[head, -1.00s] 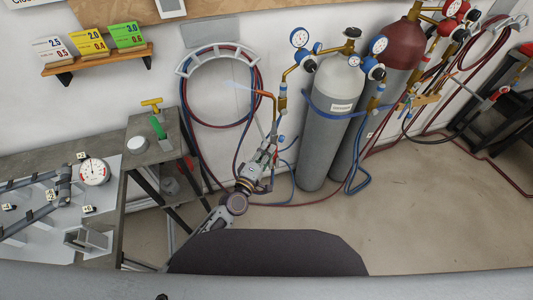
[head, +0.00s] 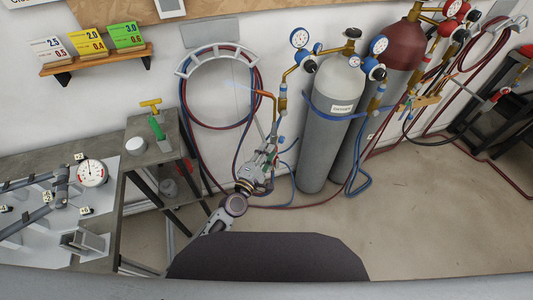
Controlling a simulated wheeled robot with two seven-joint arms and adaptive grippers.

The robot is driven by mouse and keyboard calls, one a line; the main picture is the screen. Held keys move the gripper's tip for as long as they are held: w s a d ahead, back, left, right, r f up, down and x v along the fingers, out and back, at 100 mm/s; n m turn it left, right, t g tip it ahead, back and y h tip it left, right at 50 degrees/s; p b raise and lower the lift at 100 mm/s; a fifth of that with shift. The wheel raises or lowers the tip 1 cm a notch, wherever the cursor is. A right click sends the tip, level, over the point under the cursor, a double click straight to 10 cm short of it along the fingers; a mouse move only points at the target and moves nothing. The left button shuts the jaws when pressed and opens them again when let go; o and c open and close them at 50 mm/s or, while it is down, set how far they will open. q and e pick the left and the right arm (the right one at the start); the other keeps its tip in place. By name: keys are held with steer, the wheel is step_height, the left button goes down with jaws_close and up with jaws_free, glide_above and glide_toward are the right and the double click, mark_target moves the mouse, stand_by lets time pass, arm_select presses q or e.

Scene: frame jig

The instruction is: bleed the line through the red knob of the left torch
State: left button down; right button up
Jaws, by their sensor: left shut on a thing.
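The left torch (head: 275,112) hangs upright beside the hose rack, with its copper tip (head: 262,93) bent to the left. A faint pale bluish streak shows at the tip's end. A blue knob (head: 281,139) shows on the right of the torch's lower part. My left gripper (head: 272,152) comes up from below and is shut at the torch's lower end, where a bit of the red knob (head: 276,160) shows. The fingers hide most of that knob. My right gripper is not in view.
A grey cylinder (head: 328,140) and a dark red-topped cylinder (head: 398,48) with gauges stand right of the torch. Red and blue hoses hang on the rack (head: 216,50) and trail on the floor. A bench (head: 150,148) with a jig stands at the left.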

arm_select(q)
steer(key=c, duration=1.2)
jaws_free()
steer(key=shift+c, duration=0.2)
steer(key=shift+s, duration=0.1)
steer(key=v, duration=1.1)
steer(key=shift+s+a, duration=0.25)
steer(key=shift+s, duration=0.1)
